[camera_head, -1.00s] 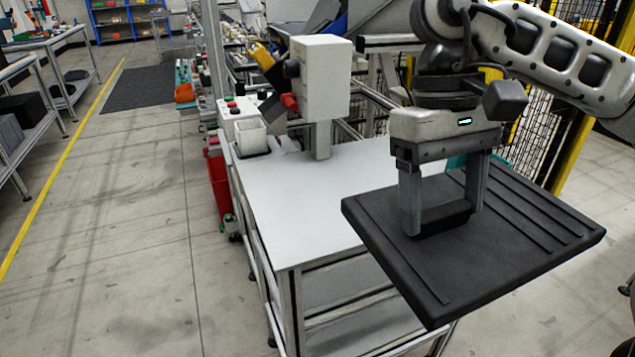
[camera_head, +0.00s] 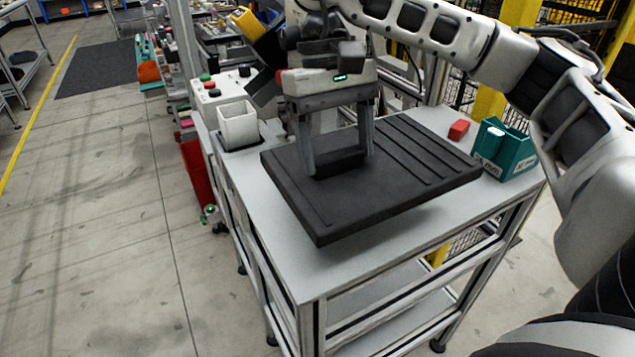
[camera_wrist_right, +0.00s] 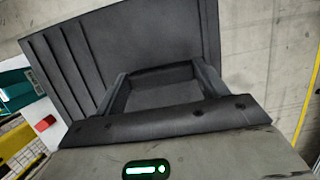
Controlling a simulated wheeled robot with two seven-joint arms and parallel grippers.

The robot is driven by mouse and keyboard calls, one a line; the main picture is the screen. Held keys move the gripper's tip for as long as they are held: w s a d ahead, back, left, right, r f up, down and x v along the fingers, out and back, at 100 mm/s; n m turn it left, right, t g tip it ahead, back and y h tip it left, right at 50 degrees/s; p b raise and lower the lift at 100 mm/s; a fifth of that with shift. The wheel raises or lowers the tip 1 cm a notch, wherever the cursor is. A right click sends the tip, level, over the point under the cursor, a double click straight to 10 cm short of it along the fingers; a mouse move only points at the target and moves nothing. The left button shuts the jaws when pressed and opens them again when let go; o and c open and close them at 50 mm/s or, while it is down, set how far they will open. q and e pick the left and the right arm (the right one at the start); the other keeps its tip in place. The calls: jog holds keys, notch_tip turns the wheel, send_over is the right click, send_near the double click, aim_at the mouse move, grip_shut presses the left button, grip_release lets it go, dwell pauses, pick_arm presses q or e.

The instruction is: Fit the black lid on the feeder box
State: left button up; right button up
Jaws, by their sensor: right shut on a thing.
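The black lid (camera_head: 375,195) is a wide flat plate with raised ribs on its right part. My right gripper (camera_head: 338,163) is shut on the lid's raised black handle and holds the lid slightly tilted above the table. The wrist view shows the lid (camera_wrist_right: 150,45) beyond the right gripper (camera_wrist_right: 165,78), with a finger on each side of the handle. I cannot tell which thing is the feeder box; the lid hides part of the tabletop. My left gripper is not in view.
The white table (camera_head: 330,265) has bare room at its front. A teal open-topped box (camera_head: 505,150) and a small red block (camera_head: 459,130) stand at its right end.

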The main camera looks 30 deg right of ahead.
jog(key=f, duration=0.1)
jog(key=w+f, duration=0.2)
jog(key=shift+a, duration=0.25)
jog(key=shift+w+a+f+b, duration=0.1)
jog(key=shift+w+f+b, duration=0.25)
jog(key=shift+w+f, duration=0.25)
jog(key=f, duration=0.3)
jog(key=shift+w+f, duration=0.2)
jog(key=shift+w, duration=0.05)
jog(key=shift+f, duration=0.25)
jog(key=o, duration=2)
